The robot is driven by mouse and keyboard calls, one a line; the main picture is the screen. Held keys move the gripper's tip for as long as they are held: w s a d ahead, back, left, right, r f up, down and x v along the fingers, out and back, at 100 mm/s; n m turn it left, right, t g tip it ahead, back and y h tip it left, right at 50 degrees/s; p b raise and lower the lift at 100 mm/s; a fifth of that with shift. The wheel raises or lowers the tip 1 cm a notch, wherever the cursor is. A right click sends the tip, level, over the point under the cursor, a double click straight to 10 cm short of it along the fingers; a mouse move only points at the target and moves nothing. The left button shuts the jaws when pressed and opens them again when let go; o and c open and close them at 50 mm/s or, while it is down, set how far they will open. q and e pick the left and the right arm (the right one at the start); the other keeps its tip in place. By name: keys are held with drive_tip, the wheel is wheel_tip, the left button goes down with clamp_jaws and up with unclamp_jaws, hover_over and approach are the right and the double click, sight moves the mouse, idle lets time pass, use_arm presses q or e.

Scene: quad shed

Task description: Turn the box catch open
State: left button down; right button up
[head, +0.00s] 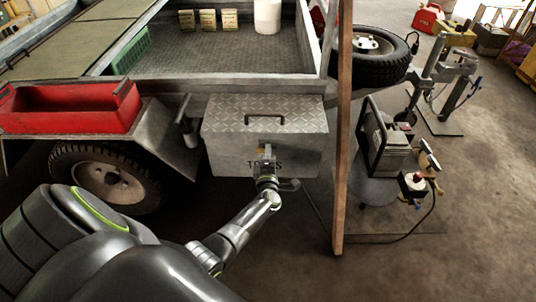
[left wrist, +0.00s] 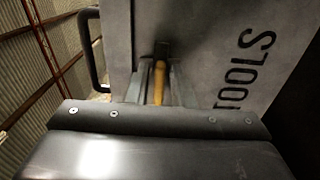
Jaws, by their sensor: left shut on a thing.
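The toolbox (head: 220,150) is a grey metal box with a diamond-plate lid (head: 290,108) and a dark handle on top, mounted at the end of the trailer. The lid looks closed. My left gripper (head: 266,152) is at the middle of its front face, over the catch. In the left wrist view the front face (left wrist: 210,60) carries the word TOOLS, and the yellow-brown catch lever (left wrist: 159,82) lies between the two fingers of my left gripper (left wrist: 158,85), which is shut on it. The catch's base is partly hidden. My right gripper is not in view.
A wooden post (head: 343,130) stands just right of the toolbox. A red tray (head: 70,108) sits over the trailer wheel (head: 105,178) on the left. A machine on a stand (head: 388,145) is to the right. Floor at the lower right is clear.

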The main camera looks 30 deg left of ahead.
use_arm(q)
drive_tip(key=c, duration=1.5)
unclamp_jaws()
